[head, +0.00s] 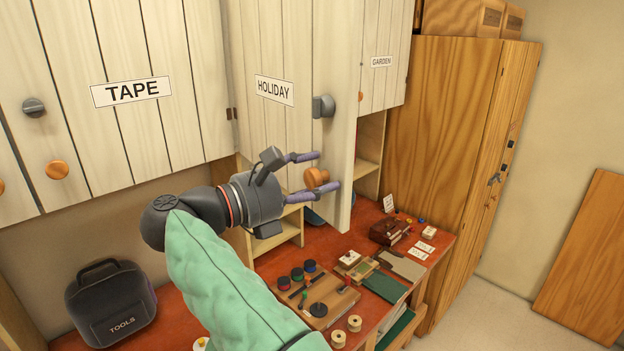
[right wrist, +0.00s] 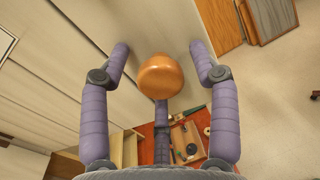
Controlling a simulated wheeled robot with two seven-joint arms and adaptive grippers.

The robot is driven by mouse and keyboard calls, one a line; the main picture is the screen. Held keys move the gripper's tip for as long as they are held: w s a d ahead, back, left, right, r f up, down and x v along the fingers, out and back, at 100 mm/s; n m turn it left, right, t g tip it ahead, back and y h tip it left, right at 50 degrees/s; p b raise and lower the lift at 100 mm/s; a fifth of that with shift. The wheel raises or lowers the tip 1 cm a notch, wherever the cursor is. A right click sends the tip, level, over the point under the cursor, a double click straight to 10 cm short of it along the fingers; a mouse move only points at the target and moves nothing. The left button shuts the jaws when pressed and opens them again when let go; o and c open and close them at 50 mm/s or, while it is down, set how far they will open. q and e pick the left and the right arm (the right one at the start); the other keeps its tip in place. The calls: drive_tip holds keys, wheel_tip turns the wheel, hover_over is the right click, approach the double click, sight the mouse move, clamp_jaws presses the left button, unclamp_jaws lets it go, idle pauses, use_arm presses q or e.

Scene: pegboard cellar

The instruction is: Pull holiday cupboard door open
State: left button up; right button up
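The holiday cupboard door (head: 292,135) is pale planked wood with a HOLIDAY label. Its right edge stands out past the neighbouring GARDEN door, so it looks ajar. A round orange wooden knob (head: 316,177) sits low on it, and a dark grey turn-knob (head: 323,106) is above. My right gripper (head: 327,171) is at the orange knob with its purple fingers spread around it. In the right wrist view the knob (right wrist: 161,74) lies between the fingers, with gaps on both sides; the fingers do not appear closed on it. My left gripper is not in view.
The TAPE door (head: 150,130) is at left and the GARDEN door (head: 382,80) at right, both apparently shut. Below, a red workbench (head: 270,265) carries a black tool bag (head: 110,303), a wooden board (head: 322,305) and small items. A tall wooden cabinet (head: 440,150) stands at right.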

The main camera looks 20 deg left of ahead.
drive_tip(key=v, duration=1.2)
idle(0.5)
